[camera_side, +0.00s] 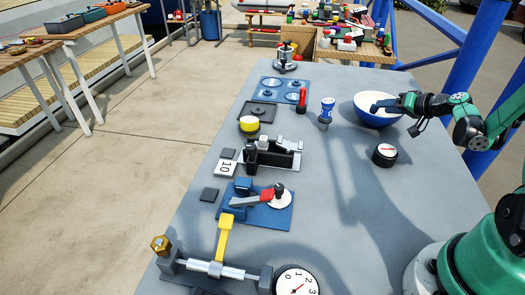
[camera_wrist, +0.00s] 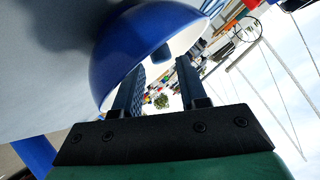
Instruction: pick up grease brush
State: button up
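I cannot surely make out a grease brush. A small blue piece (camera_wrist: 161,52) shows inside the white-lined blue bowl (camera_wrist: 112,55) in the wrist view; it may be part of the brush, but most of it is hidden. My gripper (camera_wrist: 163,72) is open, its two fingers apart with background showing between them, close to the bowl's rim. In the side view my gripper (camera_side: 385,105) reaches over the right part of the bowl (camera_side: 366,112). An upright blue-and-white piece with a grey lower part (camera_side: 326,114) stands left of the bowl.
A black round gauge (camera_side: 384,154) sits in front of the bowl. A red cylinder (camera_side: 302,98), a blue plate with discs (camera_side: 283,90) and a yellow-topped tin (camera_side: 249,125) stand left. A blue fixture (camera_side: 268,214) is nearer. The grey tabletop (camera_side: 345,215) is clear at centre right.

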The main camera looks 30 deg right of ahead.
jog(key=shift+x, duration=1.1)
grip_shut()
jog(key=shift+r, duration=0.1)
